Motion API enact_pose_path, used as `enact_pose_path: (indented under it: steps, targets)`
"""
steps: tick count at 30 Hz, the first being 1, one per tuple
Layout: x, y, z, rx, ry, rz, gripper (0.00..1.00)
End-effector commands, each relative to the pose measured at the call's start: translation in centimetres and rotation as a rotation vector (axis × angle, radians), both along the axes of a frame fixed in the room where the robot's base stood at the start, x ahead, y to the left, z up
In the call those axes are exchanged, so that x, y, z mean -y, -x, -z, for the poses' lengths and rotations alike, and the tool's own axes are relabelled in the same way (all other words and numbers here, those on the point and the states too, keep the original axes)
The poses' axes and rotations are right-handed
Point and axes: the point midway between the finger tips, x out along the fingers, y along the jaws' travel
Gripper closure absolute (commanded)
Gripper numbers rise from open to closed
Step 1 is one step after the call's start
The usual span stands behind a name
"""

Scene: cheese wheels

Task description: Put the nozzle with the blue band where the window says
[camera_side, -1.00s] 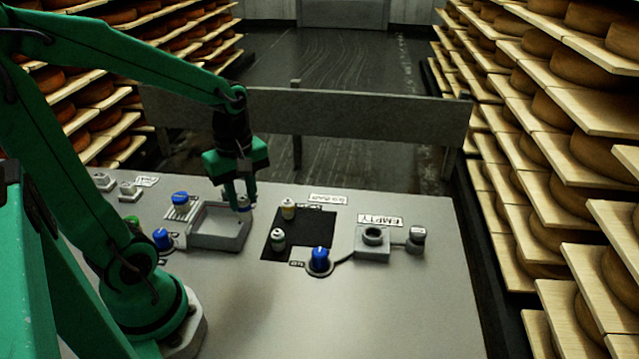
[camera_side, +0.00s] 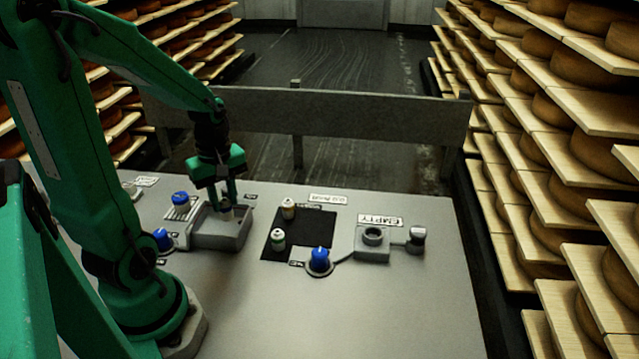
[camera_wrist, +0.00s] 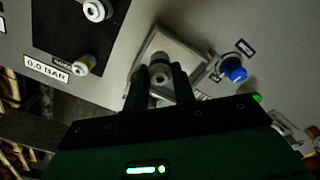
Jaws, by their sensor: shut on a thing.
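My gripper (camera_side: 226,207) points down over the grey square tray (camera_side: 222,242) and is shut on a small pale nozzle (camera_side: 226,214). In the wrist view the nozzle (camera_wrist: 160,73) sits between my fingers (camera_wrist: 158,88), over the tray (camera_wrist: 196,52). A bluish band shows faintly on it; whether it touches the tray floor I cannot tell. Two other nozzles stand upright on the black mat (camera_side: 313,228): one with a yellowish band (camera_side: 288,208) and one with a green band (camera_side: 278,240). A sign (camera_side: 380,220) reads "EMPTY".
More blue knobs (camera_side: 162,239) stand left of the tray. In the wrist view a display (camera_wrist: 46,68) reads "0.0 BAR". The front right tabletop is clear.

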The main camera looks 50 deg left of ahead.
Motion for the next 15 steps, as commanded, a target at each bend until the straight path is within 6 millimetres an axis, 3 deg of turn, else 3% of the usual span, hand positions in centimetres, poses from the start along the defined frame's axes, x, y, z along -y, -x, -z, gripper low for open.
enact_pose_path:
  steps: [9,15]
  targets:
    - [-3.7,0.6,2.3,-0.001,0.001,-0.003,0.99]
    - [-4.5,0.8,2.7,0.001,-0.001,0.000,0.99]
